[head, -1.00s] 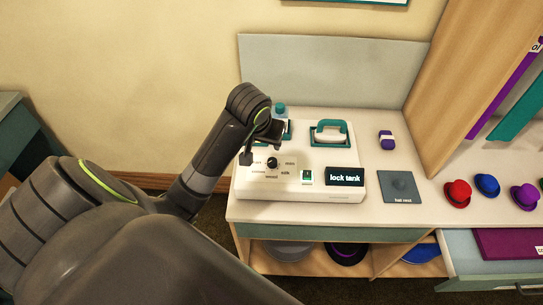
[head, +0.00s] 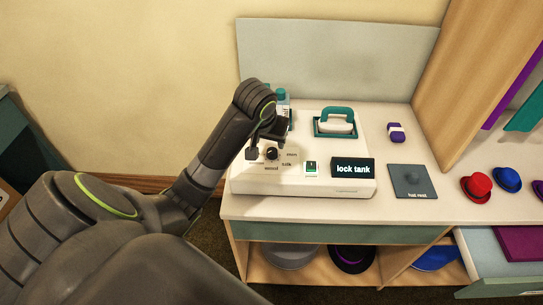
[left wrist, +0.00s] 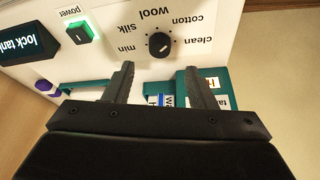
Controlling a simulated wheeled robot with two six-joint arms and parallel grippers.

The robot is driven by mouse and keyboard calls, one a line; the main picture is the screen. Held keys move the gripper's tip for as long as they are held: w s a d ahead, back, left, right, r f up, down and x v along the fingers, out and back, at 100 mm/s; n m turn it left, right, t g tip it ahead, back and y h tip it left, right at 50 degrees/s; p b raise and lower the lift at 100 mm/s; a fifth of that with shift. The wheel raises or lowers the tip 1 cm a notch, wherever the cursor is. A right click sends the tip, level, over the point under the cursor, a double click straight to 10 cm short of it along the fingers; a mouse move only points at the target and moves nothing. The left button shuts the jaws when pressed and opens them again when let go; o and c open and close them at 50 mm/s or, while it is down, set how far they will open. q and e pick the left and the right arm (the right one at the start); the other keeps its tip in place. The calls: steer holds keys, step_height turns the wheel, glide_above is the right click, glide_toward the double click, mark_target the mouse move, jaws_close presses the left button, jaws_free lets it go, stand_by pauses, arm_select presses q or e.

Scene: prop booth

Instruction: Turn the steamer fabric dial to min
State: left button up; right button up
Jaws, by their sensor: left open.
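The steamer (head: 350,188) is a white box on the counter. Its black fabric dial (head: 271,153) sits on the front panel beside the printed settings. In the left wrist view the dial (left wrist: 159,44) has upside-down labels around it: min, silk, wool, cotton, clean. I cannot tell surely which label its pale mark faces. My left gripper (head: 266,142) is over the panel at the dial, open and empty. In the left wrist view its fingers (left wrist: 158,76) are spread, with the dial beyond the tips, apart from them. My right gripper is not in view.
A green power switch (head: 311,168) and a screen reading "lock tank" (head: 353,168) are right of the dial. Behind are a teal-handled iron (head: 335,122) and a teal-capped bottle (head: 281,97). A grey hat rest (head: 408,180) and several hats are further right.

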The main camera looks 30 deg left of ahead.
mark_target(272, 151)
arm_select(q)
steer(key=b+x, duration=0.4)
steer(key=shift+f, duration=0.3)
steer(key=shift+w+f, duration=0.25)
steer(key=shift+f, duration=0.15)
steer(key=shift+x, duration=0.8)
steer(key=shift+c, duration=0.2)
steer(key=c, duration=0.9)
steer(key=shift+r, duration=0.1)
steer(key=shift+c, duration=0.2)
